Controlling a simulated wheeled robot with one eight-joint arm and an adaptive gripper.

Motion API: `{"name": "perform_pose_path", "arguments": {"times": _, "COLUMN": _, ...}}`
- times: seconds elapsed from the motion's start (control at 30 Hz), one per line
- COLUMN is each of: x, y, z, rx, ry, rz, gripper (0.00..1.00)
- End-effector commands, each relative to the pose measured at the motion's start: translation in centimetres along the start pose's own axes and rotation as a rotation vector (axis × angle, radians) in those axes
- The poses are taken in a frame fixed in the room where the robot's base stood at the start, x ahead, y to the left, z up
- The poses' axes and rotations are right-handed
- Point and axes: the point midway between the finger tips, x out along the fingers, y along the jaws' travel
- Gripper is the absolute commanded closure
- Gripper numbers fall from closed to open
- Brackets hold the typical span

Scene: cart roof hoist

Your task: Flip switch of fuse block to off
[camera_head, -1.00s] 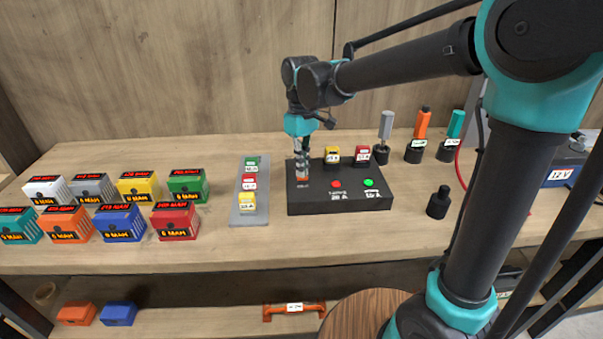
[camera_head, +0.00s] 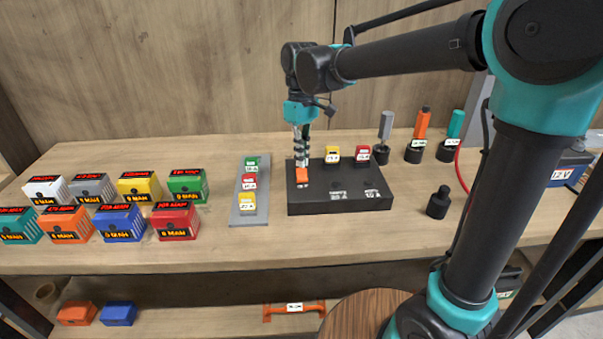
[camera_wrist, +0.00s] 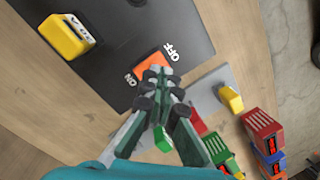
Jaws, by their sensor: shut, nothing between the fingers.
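The fuse block (camera_head: 338,203) is a black box on the workbench, and it also shows in the wrist view (camera_wrist: 110,60). Its orange switch (camera_head: 302,175) is at the left end of the top face. In the wrist view the orange switch (camera_wrist: 150,64) lies between the printed words OFF and ON. In the head view my gripper (camera_head: 301,162) points down just behind the switch. No lights glow on the block.
A yellow fuse (camera_head: 332,154) and a red fuse (camera_head: 362,154) stand on the block's back. A grey plate (camera_head: 236,200) with three fuses lies left of it. Several coloured boxes (camera_head: 122,223) stand further left. Tools in black holders (camera_head: 416,152) stand at right.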

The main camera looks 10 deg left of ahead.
Motion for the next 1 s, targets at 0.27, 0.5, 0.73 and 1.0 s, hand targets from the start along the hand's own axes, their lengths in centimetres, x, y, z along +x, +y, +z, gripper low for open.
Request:
{"name": "perform_pose_path", "arguments": {"times": 0.27, "x": -2.0, "y": 0.0, "z": 0.0, "rx": 0.0, "ry": 0.0, "rz": 0.0, "gripper": 1.0}}
{"name": "perform_pose_path", "arguments": {"times": 0.5, "x": -3.4, "y": 0.0, "z": 0.0, "rx": 0.0, "ry": 0.0, "rz": 0.0, "gripper": 1.0}}
{"name": "perform_pose_path", "arguments": {"times": 0.73, "x": -3.6, "y": 0.0, "z": 0.0, "rx": 0.0, "ry": 0.0, "rz": 0.0, "gripper": 1.0}}
{"name": "perform_pose_path", "arguments": {"times": 1.0, "x": -3.6, "y": 0.0, "z": 0.0, "rx": 0.0, "ry": 0.0, "rz": 0.0, "gripper": 1.0}}
